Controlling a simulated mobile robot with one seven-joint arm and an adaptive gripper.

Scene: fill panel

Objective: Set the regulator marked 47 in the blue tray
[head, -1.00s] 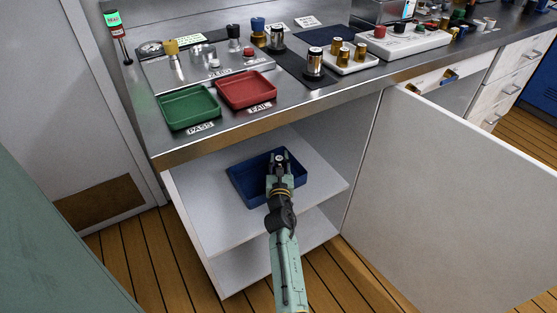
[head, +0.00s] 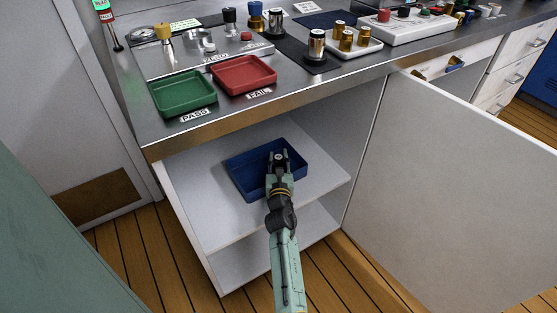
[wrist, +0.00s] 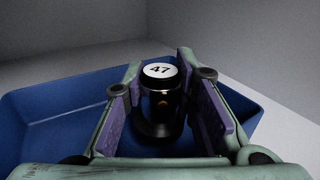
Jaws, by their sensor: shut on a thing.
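The blue tray (head: 238,167) sits on the upper shelf inside the open cabinet under the bench. In the wrist view its wall (wrist: 40,105) shows behind and beside my fingers. My gripper (head: 279,157) is over the tray, shut on the regulator (wrist: 161,98), a dark cylinder with a white top marked 47. The regulator stands upright between the two finger pads. Its base is low within the tray's outline; I cannot tell whether it touches the tray floor.
The bench top above holds a green tray (head: 183,93) and a red tray (head: 244,75). The open cabinet door (head: 455,170) stands to the right. A lower shelf (head: 255,255) lies below.

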